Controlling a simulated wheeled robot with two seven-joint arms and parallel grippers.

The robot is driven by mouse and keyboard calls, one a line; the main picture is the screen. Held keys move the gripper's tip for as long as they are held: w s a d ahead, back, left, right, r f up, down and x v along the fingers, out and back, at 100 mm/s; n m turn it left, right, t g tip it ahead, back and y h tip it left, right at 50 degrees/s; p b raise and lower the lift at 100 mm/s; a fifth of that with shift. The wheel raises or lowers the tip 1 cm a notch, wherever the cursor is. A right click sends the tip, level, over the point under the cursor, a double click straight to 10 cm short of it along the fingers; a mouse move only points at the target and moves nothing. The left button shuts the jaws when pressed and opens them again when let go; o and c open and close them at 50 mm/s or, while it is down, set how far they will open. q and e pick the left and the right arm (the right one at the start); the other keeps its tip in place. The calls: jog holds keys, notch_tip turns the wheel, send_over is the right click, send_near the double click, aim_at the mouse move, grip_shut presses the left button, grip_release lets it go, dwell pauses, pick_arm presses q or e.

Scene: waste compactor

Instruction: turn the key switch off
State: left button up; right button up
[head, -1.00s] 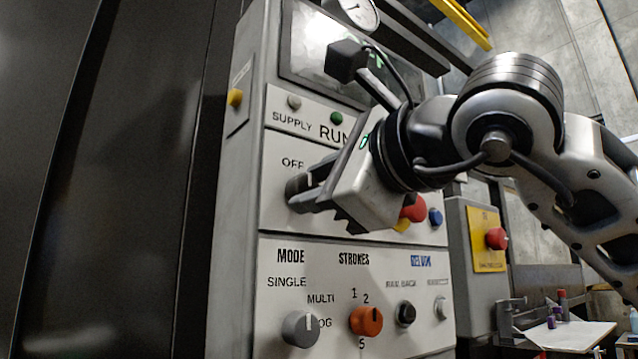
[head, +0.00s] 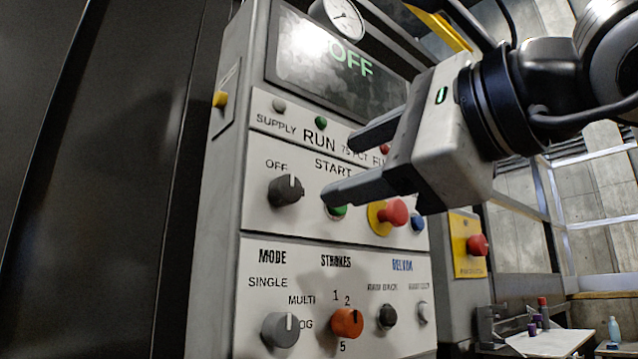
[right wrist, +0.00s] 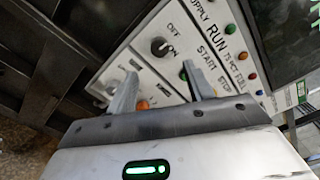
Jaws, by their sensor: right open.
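The key switch (head: 286,190) is a black round knob on the grey control panel, just below the "OFF" label. Its white mark points roughly upward in the head view. It also shows in the right wrist view (right wrist: 160,47), ahead of the fingers, with nothing touching it. My right gripper (head: 340,168) is open and empty, to the right of the knob and apart from it. One finger partly covers the green start button (head: 337,211). In the right wrist view the gripper (right wrist: 157,78) has its two fingers spread. My left gripper is not in view.
A screen (head: 335,62) reading "OFF" in green sits above. A red stop button on yellow (head: 393,212) is close under my right gripper. The grey mode knob (head: 280,329) and orange strokes knob (head: 347,322) are below. A dark wall (head: 90,180) stands at left.

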jog(key=v, duration=0.7)
dwell(0.4)
